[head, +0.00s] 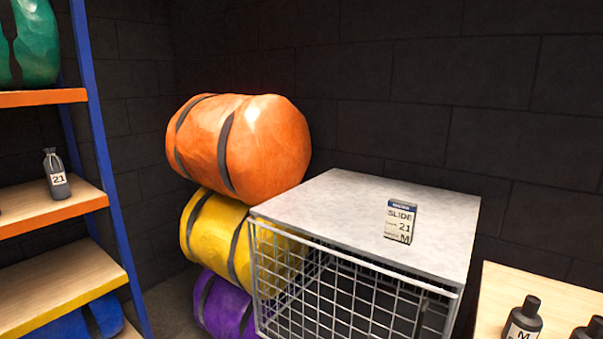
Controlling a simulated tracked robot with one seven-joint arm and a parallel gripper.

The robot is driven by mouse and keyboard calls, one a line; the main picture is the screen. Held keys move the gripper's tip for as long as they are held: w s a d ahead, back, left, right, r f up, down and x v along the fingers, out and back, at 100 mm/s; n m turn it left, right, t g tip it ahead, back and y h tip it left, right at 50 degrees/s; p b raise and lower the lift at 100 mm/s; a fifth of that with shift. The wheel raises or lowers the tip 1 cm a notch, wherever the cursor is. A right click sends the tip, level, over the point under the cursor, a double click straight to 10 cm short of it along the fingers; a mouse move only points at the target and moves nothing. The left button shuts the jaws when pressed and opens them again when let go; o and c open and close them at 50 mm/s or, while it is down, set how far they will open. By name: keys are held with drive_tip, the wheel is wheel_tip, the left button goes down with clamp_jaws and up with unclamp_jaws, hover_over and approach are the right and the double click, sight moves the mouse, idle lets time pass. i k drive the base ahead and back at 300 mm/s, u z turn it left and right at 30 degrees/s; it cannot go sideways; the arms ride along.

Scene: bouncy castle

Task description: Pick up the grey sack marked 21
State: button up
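The grey sack marked 21 (57,176) stands upright on a wooden shelf (80,200) with an orange front edge, at the left of the head view. It is small, with a tied neck and a white label reading 21. It stands near the shelf's right end, close to a blue upright post. My gripper does not show in the head view.
A blue post (104,160) bounds the shelf on its right. A wire cage (350,290) with a grey top carries a small box marked SLIDE 21 M (400,222). Orange (240,145), yellow (215,235) and purple (225,305) rolls are stacked behind. Dark bottles (524,318) stand lower right.

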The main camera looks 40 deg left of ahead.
sight(59, 186)
drive_tip(key=z, duration=0.05)
drive_tip(key=i, duration=0.15)
drive_tip(key=u, duration=2.65)
drive_tip(key=k, duration=0.9)
drive_tip(key=u, duration=0.2)
drive_tip(key=i, duration=0.85)
